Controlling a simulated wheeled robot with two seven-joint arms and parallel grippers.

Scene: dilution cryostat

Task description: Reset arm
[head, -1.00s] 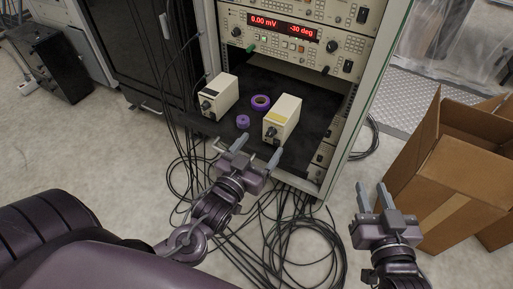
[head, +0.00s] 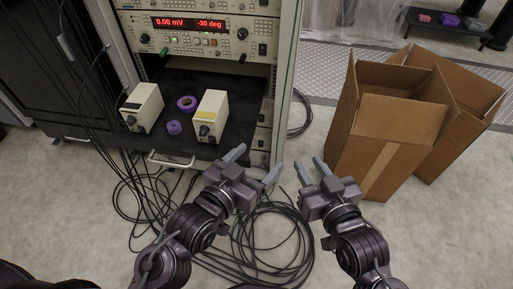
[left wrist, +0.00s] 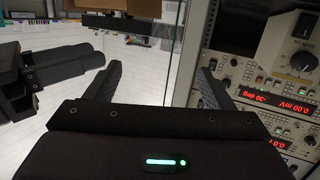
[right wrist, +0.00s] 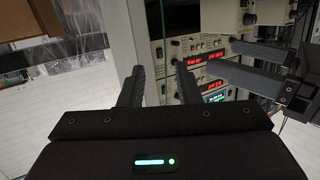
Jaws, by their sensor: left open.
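My left gripper (head: 256,172) is open and empty, in front of the rack's lower right corner, above the floor cables. In the left wrist view its two fingers (left wrist: 155,85) stand apart with nothing between them. My right gripper (head: 306,172) is just right of it in the head view, with its fingers apart and empty. Its spread fingers also show in the right wrist view (right wrist: 149,90). The two grippers are close together, with a small gap between them in the head view.
An instrument rack (head: 283,90) holds a shelf with two cream boxes (head: 143,108) (head: 211,115), a purple ring (head: 187,103) and a small purple spool (head: 173,127). Black cables (head: 262,245) lie coiled on the floor below. Open cardboard boxes (head: 385,135) stand right. Floor at the lower right is clear.

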